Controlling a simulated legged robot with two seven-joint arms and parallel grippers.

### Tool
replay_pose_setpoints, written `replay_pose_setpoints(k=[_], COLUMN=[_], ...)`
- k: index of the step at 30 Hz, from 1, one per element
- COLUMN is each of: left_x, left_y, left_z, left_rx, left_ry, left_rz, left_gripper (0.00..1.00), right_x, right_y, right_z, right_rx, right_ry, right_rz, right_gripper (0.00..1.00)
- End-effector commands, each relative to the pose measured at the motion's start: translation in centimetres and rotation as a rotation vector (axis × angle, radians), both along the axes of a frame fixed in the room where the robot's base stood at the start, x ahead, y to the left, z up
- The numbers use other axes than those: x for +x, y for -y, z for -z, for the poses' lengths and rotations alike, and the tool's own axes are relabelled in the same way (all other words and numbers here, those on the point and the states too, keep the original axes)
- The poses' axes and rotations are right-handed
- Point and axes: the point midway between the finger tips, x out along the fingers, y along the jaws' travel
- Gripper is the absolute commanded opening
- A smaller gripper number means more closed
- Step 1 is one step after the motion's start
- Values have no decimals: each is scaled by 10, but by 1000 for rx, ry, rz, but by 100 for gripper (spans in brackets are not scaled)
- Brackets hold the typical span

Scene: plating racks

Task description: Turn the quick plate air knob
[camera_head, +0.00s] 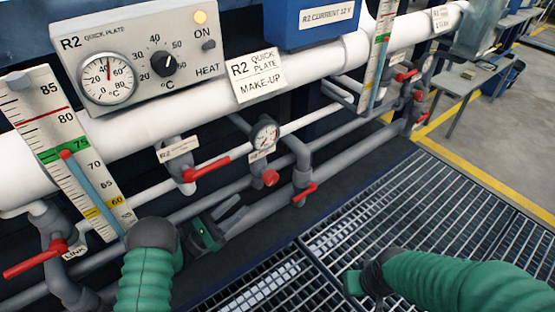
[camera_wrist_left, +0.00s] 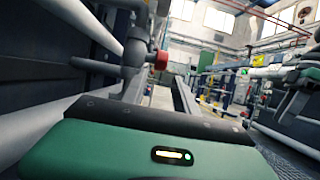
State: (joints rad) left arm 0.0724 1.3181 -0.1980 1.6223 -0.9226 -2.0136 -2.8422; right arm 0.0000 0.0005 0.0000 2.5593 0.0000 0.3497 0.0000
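A small round red knob (camera_head: 270,177) sits on the grey pipe below a round pressure gauge (camera_head: 264,134). A small tag by the gauge is too small to read. A red knob also shows in the left wrist view (camera_wrist_left: 161,60), on a grey fitting ahead of the gripper. My left gripper (camera_head: 240,207) is open and empty, below and left of the knob and apart from it. Its fingers also show in the left wrist view (camera_wrist_left: 158,95). My right gripper (camera_head: 356,282) is low over the grating; its fingers are mostly hidden.
Red lever valves stand left (camera_head: 206,168) and right (camera_head: 305,192) of the knob. A white pipe carries the "R2 quick plate make-up" sign (camera_head: 257,74). A control box (camera_head: 135,55) with a dial is at upper left. The floor grating (camera_head: 400,220) is open.

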Motion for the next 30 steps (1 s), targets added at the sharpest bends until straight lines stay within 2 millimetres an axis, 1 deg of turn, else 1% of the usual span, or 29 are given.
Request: replay_pose_setpoints(k=[2, 7, 11, 15, 19, 24, 30], left_x=[5, 24, 42, 63, 78, 89, 91], left_y=[10, 39, 63, 87, 108, 121, 123], left_z=[-1, -12, -26, -39, -51, -60, -63], left_rx=[2, 5, 1, -4, -4, -2, -1], left_ry=[3, 1, 5, 6, 4, 1, -1], left_rz=[5, 9, 8, 2, 2, -1, -1], left_gripper=[35, 35, 35, 35, 35, 35, 35], right_x=[0, -1, -1, -1, -1, -1, -1], right_y=[0, 0, 0, 0, 0, 0, 0], right_z=[7, 20, 33, 54, 66, 73, 72], right_rx=[0, 0, 0, 0, 0, 0, 0], right_ry=[-1, -1, -1, -1, -1, -1, -1], right_rz=[0, 0, 0, 0, 0, 0, 0], right_gripper=[36, 36, 36, 36, 36, 36, 36])
